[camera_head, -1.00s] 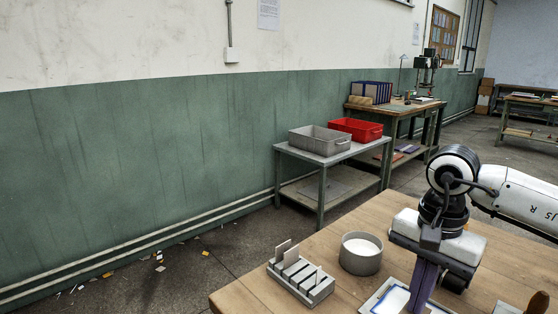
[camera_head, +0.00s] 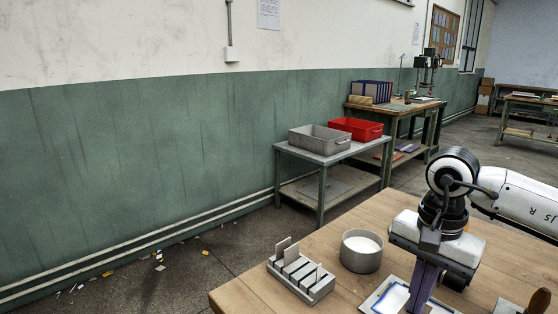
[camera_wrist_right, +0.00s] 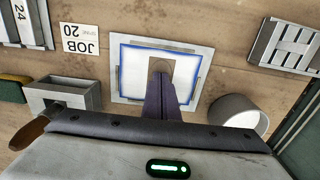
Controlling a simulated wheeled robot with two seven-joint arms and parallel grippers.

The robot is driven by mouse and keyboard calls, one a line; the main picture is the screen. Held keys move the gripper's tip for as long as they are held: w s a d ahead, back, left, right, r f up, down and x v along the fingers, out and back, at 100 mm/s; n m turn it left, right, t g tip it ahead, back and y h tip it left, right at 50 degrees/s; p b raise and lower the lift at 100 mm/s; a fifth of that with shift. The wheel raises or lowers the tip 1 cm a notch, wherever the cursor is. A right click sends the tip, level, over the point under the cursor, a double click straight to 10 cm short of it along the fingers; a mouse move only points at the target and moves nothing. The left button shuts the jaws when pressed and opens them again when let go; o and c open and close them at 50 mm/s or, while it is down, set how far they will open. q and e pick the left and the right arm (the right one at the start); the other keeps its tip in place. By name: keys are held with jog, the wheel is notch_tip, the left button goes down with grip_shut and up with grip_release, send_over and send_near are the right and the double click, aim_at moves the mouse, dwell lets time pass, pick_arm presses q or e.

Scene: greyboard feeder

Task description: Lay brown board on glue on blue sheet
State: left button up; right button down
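A white, blue-edged sheet (camera_wrist_right: 130,72) lies in a flat grey tray (camera_wrist_right: 208,60) on the wooden table. The same sheet (camera_head: 389,300) is partly hidden by my fingers in the head view. A small brown piece, seemingly the brown board (camera_wrist_right: 172,62), shows over the middle of the white area, at my fingertips. Whether it is held or lies on the sheet is unclear. My right gripper (camera_wrist_right: 161,72) points down over the sheet, its purple fingers close together. I cannot tell whether they grip anything. Glue cannot be told apart from the white. My left gripper is not in view.
A grey slotted rack (camera_head: 301,280) with upright pieces and a round grey tub (camera_head: 361,262) stand left of the tray. A JOB 20 card (camera_wrist_right: 80,38) and a grey box (camera_wrist_right: 62,90) with a brown handle lie on the other side. Grey and red bins stand on a further table.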

notch_tip(320, 180, up, 7)
jog(key=p, duration=0.5)
dwell(0.3)
jog(key=shift+f, duration=0.1)
dwell(0.8)
